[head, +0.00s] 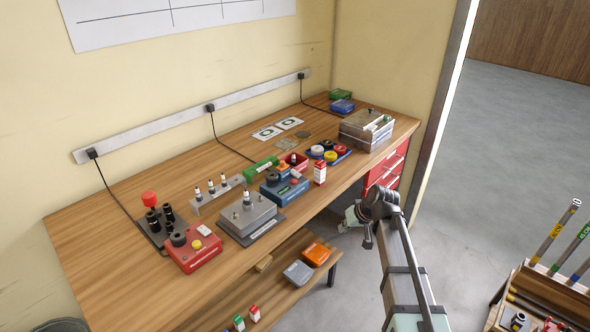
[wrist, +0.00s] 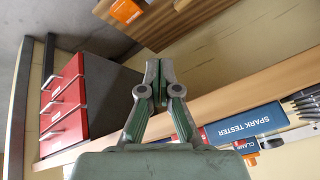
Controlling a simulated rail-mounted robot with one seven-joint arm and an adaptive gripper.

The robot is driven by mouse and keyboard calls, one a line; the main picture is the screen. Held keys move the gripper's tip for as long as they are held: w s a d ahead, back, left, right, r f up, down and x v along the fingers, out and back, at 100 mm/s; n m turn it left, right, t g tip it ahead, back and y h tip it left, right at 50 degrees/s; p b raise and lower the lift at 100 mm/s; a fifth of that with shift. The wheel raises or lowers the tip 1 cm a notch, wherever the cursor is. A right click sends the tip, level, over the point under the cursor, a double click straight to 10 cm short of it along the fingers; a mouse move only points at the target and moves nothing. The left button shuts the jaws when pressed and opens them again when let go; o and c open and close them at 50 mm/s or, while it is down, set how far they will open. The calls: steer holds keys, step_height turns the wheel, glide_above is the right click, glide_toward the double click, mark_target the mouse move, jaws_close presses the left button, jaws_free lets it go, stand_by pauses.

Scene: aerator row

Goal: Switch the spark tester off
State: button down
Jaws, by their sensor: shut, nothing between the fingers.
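The spark tester is a blue box (head: 290,192) near the front edge of the bench in the head view. It has a dark knob and small orange and red parts on top; the state of its switch is too small to tell. Its blue front with the words SPARK TESTER (wrist: 245,122) shows at the right in the wrist view. My gripper (wrist: 158,70) is shut and empty. In the head view it is at the end of my arm (head: 364,236), off the bench's front edge, to the right of the spark tester and apart from it.
A grey metal block (head: 250,218) is beside the tester. A red-white carton (head: 320,173) stands to its right. Red drawers (wrist: 62,105) are under the bench. A lower shelf holds an orange box (head: 316,254).

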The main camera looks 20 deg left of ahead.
steer(key=w+a+r+n+y, duration=0.1)
steer(key=w+a+r+n, duration=0.1)
steer(key=a+r, duration=0.35)
steer(key=w+a+r+n+t+y, duration=0.1)
steer(key=w+a+r+n+y, duration=0.15)
steer(key=r, duration=0.65)
steer(key=w+a+r+n+y, duration=0.15)
steer(key=a+r, duration=0.25)
steer(key=r, duration=0.4)
steer(key=n+p, duration=0.1)
steer(key=p, duration=0.2)
glide_above(296, 173)
steer(key=shift+h, duration=0.3)
step_height(296, 173, down, 6)
steer(key=shift+d+f, duration=0.15)
step_height(296, 173, down, 2)
steer(key=shift+s+f, duration=0.1)
steer(key=shift+f, duration=0.05)
steer(key=shift+f+p, duration=0.35)
steer(key=shift+f, duration=0.4)
